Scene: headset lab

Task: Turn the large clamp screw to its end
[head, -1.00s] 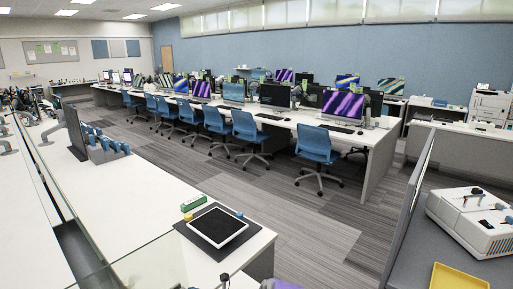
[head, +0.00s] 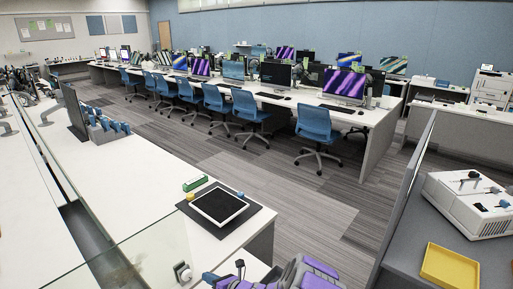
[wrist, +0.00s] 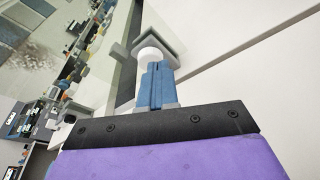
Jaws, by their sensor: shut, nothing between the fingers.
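A clamp with a pale round screw end (head: 182,272) sits at the bottom of the head view, by the lower edge of the clear panel. In the wrist view a white round knob (wrist: 150,57) stands in front of a grey clamp plate (wrist: 172,38). My gripper (head: 209,277) has blue fingers that point left toward the clamp. In the wrist view the gripper (wrist: 155,70) is shut and empty, its tips at or very near the knob. I cannot tell whether they touch. The fingers hide the knob's lower side.
A clear panel (head: 150,255) stands at the left of the clamp. A tablet (head: 219,205) lies on a dark mat behind it. A black-topped post (head: 240,264) rises near my gripper. A yellow tray (head: 449,265) and a white machine (head: 475,205) are at the right.

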